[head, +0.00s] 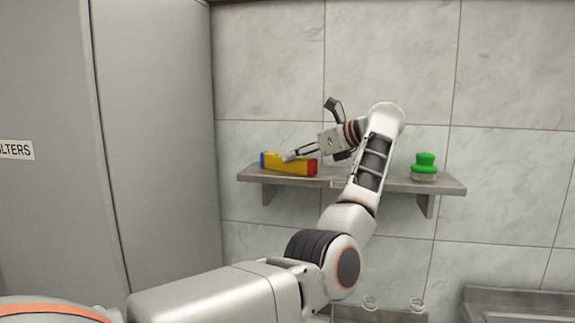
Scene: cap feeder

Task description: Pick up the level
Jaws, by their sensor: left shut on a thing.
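The level (279,164) is a yellow bar with a blue left end and a red right end. It is on the left part of a grey wall shelf (400,185), and I cannot tell whether it still touches the shelf. My left gripper (290,156) reaches it from the right and is shut on its middle part. One finger lies over the front of the level, and the far finger is hidden. My right gripper is not in view.
A tall grey cabinet (160,150) stands at the left. Clear glass vessels (370,303) show at the bottom, beside a metal surface (520,303) at the lower right.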

